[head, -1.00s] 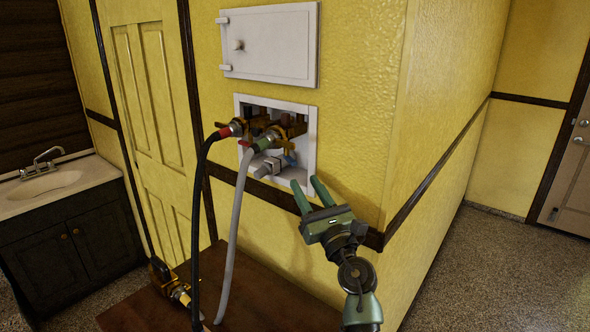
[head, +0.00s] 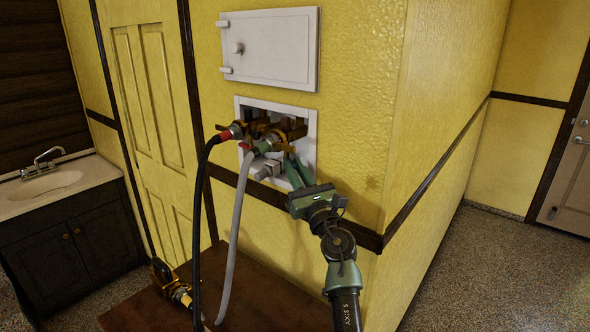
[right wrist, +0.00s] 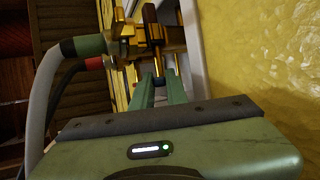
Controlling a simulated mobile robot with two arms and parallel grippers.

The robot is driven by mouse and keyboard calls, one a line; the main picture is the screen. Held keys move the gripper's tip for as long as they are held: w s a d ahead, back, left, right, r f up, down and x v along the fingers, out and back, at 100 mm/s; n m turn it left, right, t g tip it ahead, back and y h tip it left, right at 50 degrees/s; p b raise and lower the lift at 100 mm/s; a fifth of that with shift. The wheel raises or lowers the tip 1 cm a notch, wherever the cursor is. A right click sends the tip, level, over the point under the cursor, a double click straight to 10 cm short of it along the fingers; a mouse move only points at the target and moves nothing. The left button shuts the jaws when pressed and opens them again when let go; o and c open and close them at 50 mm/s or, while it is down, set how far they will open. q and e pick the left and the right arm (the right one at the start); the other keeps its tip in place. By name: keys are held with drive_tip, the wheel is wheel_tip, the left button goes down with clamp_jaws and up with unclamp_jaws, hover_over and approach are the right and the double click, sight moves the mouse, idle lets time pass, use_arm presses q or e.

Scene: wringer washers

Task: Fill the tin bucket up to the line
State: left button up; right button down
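No tin bucket is in view. A white recessed wall box (head: 311,134) holds brass valves and a grey outlet fitting. A black hose (head: 196,215) with a red collar and a grey hose (head: 233,235) with a green collar (head: 264,146) join the valves. My right gripper (head: 292,164) reaches the box's lower right opening. In the right wrist view its two green fingers (right wrist: 160,85) stand apart. A brown valve lever (right wrist: 151,28) is just beyond them, its lower end near the gap; contact cannot be told. My left gripper is out of view.
A white panel door (head: 268,48) stands above the box. A sink cabinet (head: 70,240) is at far left. The wall corner is close right of my arm; floor beyond is clear.

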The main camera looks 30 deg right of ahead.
drive_tip(key=shift+d+f+n+y+b, duration=0.15)
drive_tip(key=shift+n+y+b, duration=0.15)
drive_tip(key=shift+y+b, duration=0.25)
drive_tip(key=shift+d+n+y, duration=0.2)
drive_tip(key=shift+n+y, duration=0.1)
drive_tip(key=shift+y, duration=0.35)
drive_tip(key=c, duration=1.4)
unclamp_jaws()
drive_tip(key=shift+a, duration=0.1)
drive_tip(key=shift+r, duration=0.25)
